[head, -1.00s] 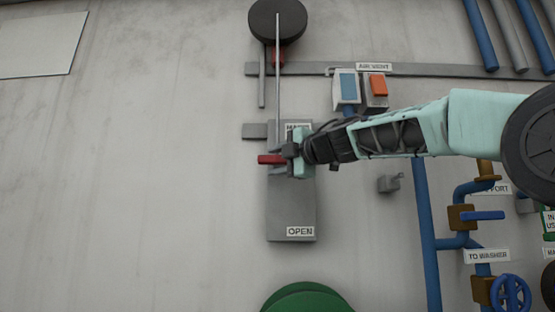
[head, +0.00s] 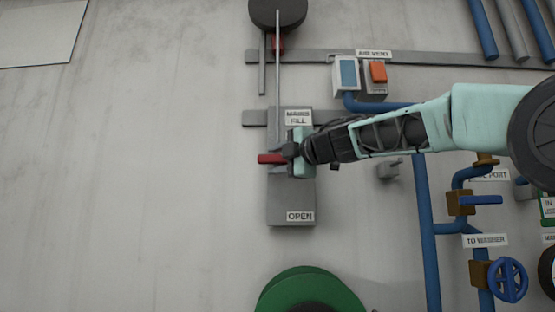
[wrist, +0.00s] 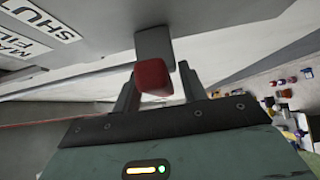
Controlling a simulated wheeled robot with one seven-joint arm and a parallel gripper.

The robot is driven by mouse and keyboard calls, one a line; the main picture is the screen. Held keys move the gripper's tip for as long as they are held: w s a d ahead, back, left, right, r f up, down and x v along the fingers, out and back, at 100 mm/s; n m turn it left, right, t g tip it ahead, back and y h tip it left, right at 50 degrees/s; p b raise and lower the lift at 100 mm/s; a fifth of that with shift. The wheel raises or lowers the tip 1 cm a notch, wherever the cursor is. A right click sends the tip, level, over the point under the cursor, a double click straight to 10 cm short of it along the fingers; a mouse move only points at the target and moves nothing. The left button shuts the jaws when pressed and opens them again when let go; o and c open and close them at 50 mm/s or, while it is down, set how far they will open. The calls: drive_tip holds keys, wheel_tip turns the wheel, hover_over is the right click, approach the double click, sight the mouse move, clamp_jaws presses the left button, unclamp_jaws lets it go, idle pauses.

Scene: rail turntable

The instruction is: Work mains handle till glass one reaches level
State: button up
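The mains handle is a red-ended lever (head: 270,158) on a grey upright plate (head: 290,200) marked MAINS FILL at the top and OPEN at the bottom. The red end (wrist: 153,79) also shows in the wrist view, between the two fingers. My gripper (head: 280,159) is at the lever, with one finger above and one below. It looks open around the lever (wrist: 160,90): the left finger in the wrist view seems to touch it, and a narrow gap shows at the right finger. I cannot make out glass one in these frames.
Above the plate hangs a dark round disc (head: 278,12) with a thin rod. To the right are an AIR VENT switch box (head: 374,80), blue pipes (head: 422,230), and a blue valve wheel (head: 508,280). A green round thing (head: 310,290) is below.

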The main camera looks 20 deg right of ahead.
drive_tip(key=b+v, duration=0.4)
drive_tip(key=v, duration=1.3)
drive_tip(key=shift+s, duration=0.25)
drive_tip(key=shift+d, duration=0.1)
